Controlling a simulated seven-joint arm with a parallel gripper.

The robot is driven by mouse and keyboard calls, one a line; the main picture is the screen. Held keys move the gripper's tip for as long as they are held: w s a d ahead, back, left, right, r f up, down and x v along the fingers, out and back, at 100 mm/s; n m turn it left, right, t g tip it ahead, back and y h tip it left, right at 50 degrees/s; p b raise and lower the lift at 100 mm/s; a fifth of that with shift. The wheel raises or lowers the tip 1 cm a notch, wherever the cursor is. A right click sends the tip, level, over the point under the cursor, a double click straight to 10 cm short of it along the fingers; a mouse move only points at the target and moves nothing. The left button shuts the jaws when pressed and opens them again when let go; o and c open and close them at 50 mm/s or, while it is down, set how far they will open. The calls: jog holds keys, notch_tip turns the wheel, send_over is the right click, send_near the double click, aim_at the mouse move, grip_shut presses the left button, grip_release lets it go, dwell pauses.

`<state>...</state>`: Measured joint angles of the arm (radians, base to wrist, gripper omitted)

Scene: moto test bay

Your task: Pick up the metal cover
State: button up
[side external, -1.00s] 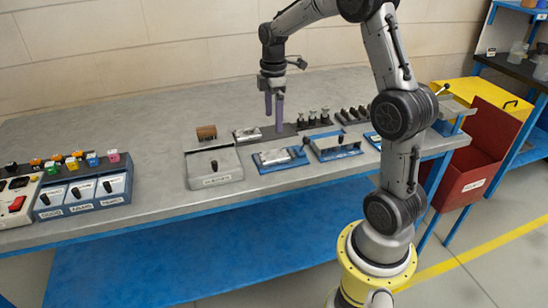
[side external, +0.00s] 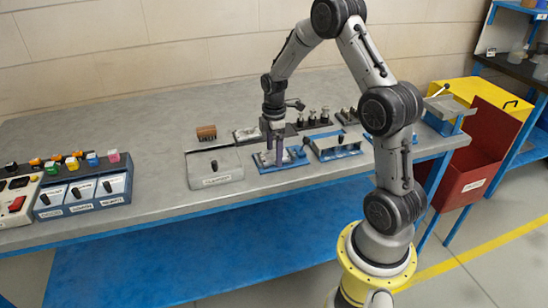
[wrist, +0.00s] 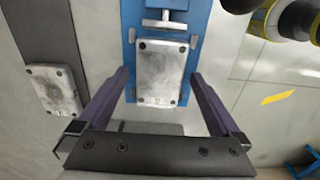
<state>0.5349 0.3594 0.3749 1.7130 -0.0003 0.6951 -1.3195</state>
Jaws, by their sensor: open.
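A silver metal cover (wrist: 161,72) with dark corner screws lies on a blue fixture (wrist: 129,48) in the wrist view. In the side view, the blue fixture (side external: 288,166) sits near the bench's front edge and my gripper partly hides the cover (side external: 263,158). My gripper (wrist: 160,76) is open, with one purple finger to each side of the cover and a gap showing on both sides. In the side view, my gripper (side external: 274,163) points down, low over the fixture. A second, similar metal plate (wrist: 55,90) lies to the left in the wrist view.
A grey box with a black lever (side external: 214,168) stands left of the fixture, and another blue fixture (side external: 336,147) stands close on its right. Dark cylindrical parts (side external: 312,118) stand behind.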

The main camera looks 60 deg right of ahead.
jog(key=shift+f, duration=0.2)
jog(key=c, duration=1.4)
jog(key=shift+c, duration=0.2)
jog(key=shift+w+r, duration=0.1)
jog(key=shift+r, duration=0.05)
